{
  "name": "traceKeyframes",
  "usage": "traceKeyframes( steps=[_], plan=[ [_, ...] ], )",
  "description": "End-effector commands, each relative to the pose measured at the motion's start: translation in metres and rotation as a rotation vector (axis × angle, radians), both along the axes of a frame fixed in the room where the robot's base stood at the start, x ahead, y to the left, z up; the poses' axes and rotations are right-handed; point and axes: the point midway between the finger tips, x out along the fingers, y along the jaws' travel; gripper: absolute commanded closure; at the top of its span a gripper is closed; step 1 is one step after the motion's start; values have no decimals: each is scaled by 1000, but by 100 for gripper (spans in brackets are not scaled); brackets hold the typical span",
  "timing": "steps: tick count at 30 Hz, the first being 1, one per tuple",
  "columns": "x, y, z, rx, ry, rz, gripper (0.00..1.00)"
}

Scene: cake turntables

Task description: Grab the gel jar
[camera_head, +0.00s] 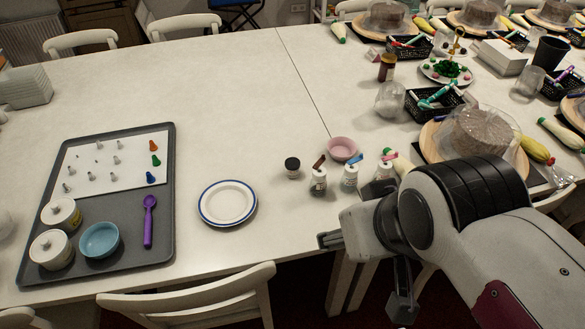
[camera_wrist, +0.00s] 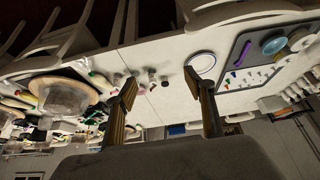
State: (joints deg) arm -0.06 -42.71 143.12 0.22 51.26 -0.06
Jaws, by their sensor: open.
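A small jar with a black lid (camera_head: 292,168) stands upright on the white table, right of the blue-rimmed plate; it may be the gel jar, though no label is readable.
A pink bowl (camera_head: 342,149) stands just behind the bottles. The plate (camera_head: 227,203) and a grey tray (camera_head: 110,270) are to the left. A cake turntable (camera_head: 432,145) is to the right. A chair (camera_head: 200,295) stands at the near edge. The table's back middle is clear.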

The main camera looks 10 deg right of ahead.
Motion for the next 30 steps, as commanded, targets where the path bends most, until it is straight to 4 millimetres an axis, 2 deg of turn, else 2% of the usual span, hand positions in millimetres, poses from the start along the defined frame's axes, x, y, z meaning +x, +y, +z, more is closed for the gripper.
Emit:
traceKeyframes(
  steps=[5, 8, 19, 30],
  plan=[
    [16, 7, 3, 22, -16, 10, 47],
    [32, 15, 6, 45, -34, 17, 47],
    [116, 50, 19, 157, -133, 25, 47],
    [201, 78, 19, 247, -232, -13, 47]
  ],
)
